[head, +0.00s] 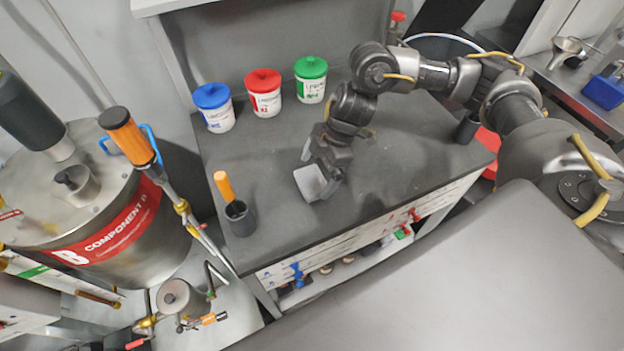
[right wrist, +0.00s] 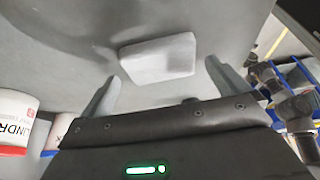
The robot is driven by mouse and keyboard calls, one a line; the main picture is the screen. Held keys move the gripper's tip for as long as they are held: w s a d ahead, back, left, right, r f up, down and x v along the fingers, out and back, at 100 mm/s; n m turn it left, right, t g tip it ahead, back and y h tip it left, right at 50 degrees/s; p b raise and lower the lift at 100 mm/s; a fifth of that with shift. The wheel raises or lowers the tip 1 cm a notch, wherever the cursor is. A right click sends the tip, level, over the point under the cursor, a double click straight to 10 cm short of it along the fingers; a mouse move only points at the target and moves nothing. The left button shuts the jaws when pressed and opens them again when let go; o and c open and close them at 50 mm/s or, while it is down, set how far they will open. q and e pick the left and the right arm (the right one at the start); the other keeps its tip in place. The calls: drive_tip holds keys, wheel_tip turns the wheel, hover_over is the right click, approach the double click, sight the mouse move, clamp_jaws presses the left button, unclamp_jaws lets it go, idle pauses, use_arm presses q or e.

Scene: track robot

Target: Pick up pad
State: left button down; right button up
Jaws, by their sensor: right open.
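The pad (head: 311,183) is a small pale grey block on the dark top of the workbench (head: 290,220). My right gripper (head: 322,170) is over the bench, right at the pad, and partly covers it in the head view. In the right wrist view the pad (right wrist: 158,60) lies just ahead of the two spread fingers of my right gripper (right wrist: 163,84), roughly centred between them. The fingers are open and a gap shows on each side of the pad. My left gripper is not in view.
Blue-lidded (head: 213,108), red-lidded (head: 264,93) and green-lidded (head: 311,80) tubs stand along the bench's back. A dark cup (head: 240,218) with an orange-handled tool stands front left. Another dark cup (head: 467,127) is at the right. A large metal drum (head: 90,205) stands left of the bench.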

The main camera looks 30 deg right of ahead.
drive_tip(key=shift+x, duration=1.2)
drive_tip(key=c, duration=0.8)
drive_tip(key=shift+r, duration=0.1)
drive_tip(key=shift+r, duration=0.5)
drive_tip(key=s+d+r+b, duration=0.2)
drive_tip(key=s+d+r, duration=0.6)
drive_tip(key=d+r, duration=0.3)
drive_tip(key=shift+d+r, duration=0.25)
drive_tip(key=shift+r, duration=0.2)
